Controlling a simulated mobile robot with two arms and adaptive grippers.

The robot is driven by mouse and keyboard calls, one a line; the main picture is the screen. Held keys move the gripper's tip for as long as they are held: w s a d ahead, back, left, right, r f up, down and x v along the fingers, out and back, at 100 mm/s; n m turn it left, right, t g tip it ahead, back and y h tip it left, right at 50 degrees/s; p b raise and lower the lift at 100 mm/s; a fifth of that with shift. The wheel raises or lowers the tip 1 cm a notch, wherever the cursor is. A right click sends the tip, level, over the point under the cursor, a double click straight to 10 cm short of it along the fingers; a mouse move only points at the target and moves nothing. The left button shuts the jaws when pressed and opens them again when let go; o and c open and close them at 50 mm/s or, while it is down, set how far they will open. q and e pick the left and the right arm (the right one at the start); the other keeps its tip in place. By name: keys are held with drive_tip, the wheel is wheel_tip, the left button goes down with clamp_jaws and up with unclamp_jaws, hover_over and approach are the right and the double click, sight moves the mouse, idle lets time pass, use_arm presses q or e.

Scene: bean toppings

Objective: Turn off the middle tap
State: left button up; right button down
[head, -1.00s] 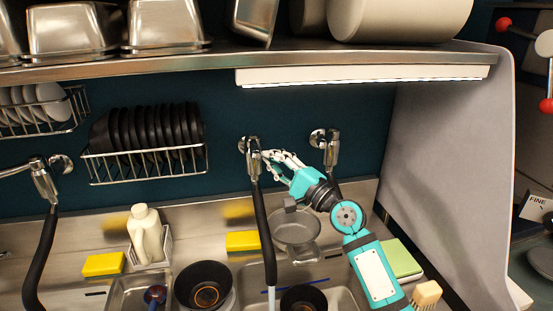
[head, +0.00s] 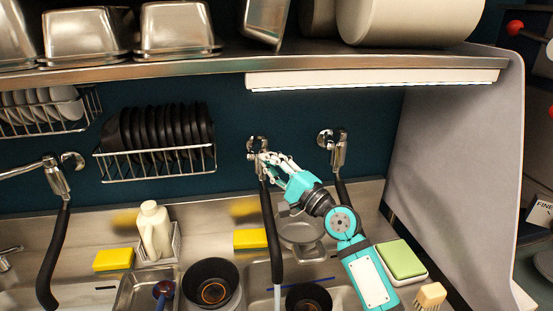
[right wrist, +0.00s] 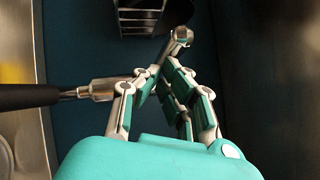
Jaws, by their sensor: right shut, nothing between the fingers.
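The middle tap (head: 258,145) is a chrome wall fitting with a long black hose-like spout hanging down. A pale water stream (head: 277,298) runs from the spout's lower end. My right gripper (head: 262,156) is shut and empty, its fingertips right at the middle tap and covering part of it. In the right wrist view, the fingers (right wrist: 163,70) close together beside the chrome tap body (right wrist: 104,88), with a chrome knob (right wrist: 181,37) just beyond the tips. I cannot tell whether they touch it. My left gripper is out of view.
A right tap (head: 338,145) and a left tap (head: 57,178) flank it. Below are a black bowl (head: 212,275), a soap bottle (head: 153,228), and yellow sponges (head: 251,239). A plate rack (head: 160,163) hangs left of the tap. A metal shelf (head: 300,67) runs above.

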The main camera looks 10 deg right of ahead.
drive_tip(key=shift+w+a+p, duration=0.15)
drive_tip(key=shift+a+p, duration=0.2)
drive_tip(key=shift+a, duration=1.1)
drive_tip(key=shift+f, duration=0.1)
